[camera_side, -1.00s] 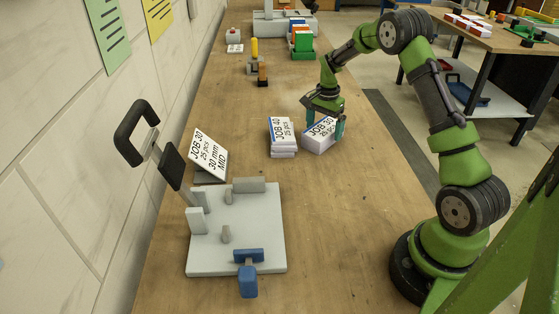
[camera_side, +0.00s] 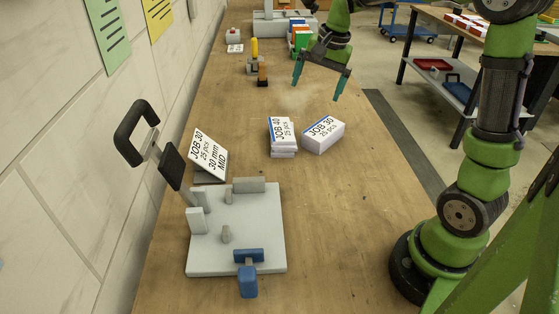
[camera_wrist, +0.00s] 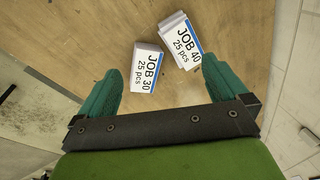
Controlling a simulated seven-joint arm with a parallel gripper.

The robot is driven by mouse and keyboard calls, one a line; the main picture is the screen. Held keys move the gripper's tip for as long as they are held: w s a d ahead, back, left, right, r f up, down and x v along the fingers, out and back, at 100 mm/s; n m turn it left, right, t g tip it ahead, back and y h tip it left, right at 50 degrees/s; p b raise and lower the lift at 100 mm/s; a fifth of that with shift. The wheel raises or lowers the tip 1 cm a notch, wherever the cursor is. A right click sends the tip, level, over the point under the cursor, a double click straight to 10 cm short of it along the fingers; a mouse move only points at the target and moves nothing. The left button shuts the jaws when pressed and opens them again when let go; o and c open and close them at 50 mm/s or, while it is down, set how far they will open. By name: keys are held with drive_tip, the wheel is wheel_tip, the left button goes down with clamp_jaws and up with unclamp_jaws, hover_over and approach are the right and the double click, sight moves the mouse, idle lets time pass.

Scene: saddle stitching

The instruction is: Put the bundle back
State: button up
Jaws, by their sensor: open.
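The JOB 30 bundle (camera_side: 323,135) is a white block of sheets with a blue edge, lying on the bench right of the JOB 40 bundle (camera_side: 282,138). The two stand close together. My gripper (camera_side: 317,90) is open and empty, above the bench and farther back than both bundles. In the wrist view the JOB 30 bundle (camera_wrist: 146,68) shows between my teal fingers (camera_wrist: 160,80), beyond their tips, and the JOB 40 bundle (camera_wrist: 180,42) lies to its right, partly near the right finger.
A grey stitching jig (camera_side: 240,240) with a black-handled lever and blue clamp stands at the front left. A JOB 30 card (camera_side: 209,155) leans behind it. Coloured blocks (camera_side: 301,40) stand at the back. The bench right of the jig is clear.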

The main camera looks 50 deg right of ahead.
drive_tip(key=s+a+r+n+t+y, duration=0.1)
drive_tip(key=s+a+n+t, duration=0.3)
drive_tip(key=s+a+n, duration=0.5)
drive_tip(key=s+a, duration=0.6)
drive_tip(key=s, duration=0.1)
drive_tip(key=shift+a+r+y, duration=0.15)
drive_tip(key=shift+r+y, duration=0.15)
drive_tip(key=shift+r, duration=0.05)
